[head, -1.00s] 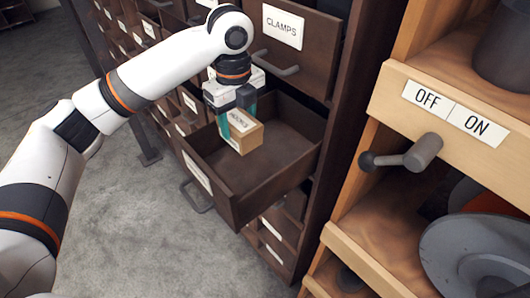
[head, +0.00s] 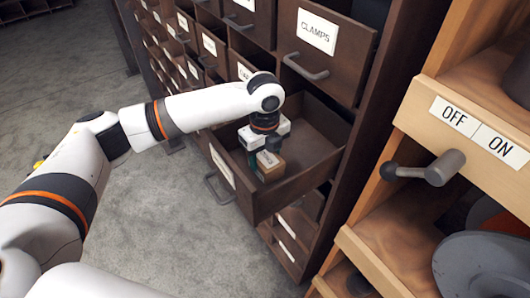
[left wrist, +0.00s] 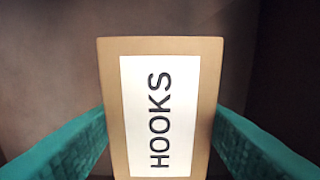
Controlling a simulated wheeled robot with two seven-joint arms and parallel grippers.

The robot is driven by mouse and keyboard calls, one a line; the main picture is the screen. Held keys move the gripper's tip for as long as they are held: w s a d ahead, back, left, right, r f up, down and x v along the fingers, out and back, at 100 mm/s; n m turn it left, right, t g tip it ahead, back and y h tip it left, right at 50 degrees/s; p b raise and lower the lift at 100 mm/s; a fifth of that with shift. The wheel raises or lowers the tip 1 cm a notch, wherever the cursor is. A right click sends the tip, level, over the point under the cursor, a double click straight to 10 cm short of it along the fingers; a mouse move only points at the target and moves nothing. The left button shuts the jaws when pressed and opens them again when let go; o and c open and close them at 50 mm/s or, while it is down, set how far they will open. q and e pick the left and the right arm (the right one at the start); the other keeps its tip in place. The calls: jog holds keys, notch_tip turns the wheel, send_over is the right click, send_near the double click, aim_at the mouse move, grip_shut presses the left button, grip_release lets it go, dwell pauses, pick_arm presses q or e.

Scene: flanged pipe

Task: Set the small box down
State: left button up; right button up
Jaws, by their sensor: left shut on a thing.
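The small box (head: 270,166) is tan cardboard with a white label. In the left wrist view the box (left wrist: 205,110) fills the middle, and its label reads HOOKS. My left gripper (head: 260,160) points down into an open, dark brown drawer (head: 300,182). Its teal fingers are shut on the box, one on each side in the left wrist view. The box is inside the drawer, near its front left side, low down. I cannot tell whether its underside touches the drawer floor, as that is hidden. My right gripper is not in view.
A drawer labelled CLAMPS (head: 322,45) is above the open one, slightly pulled out. To the right is a wooden shelf with an OFF/ON label (head: 480,130) and a grey lever (head: 430,168). The open drawer is otherwise empty towards its back right.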

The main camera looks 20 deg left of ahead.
aim_at(265, 155)
pick_arm(q)
jog(key=shift+f, duration=0.1)
jog(key=o, duration=1.2)
notch_tip(265, 155, up, 12)
jog(key=b, duration=0.4)
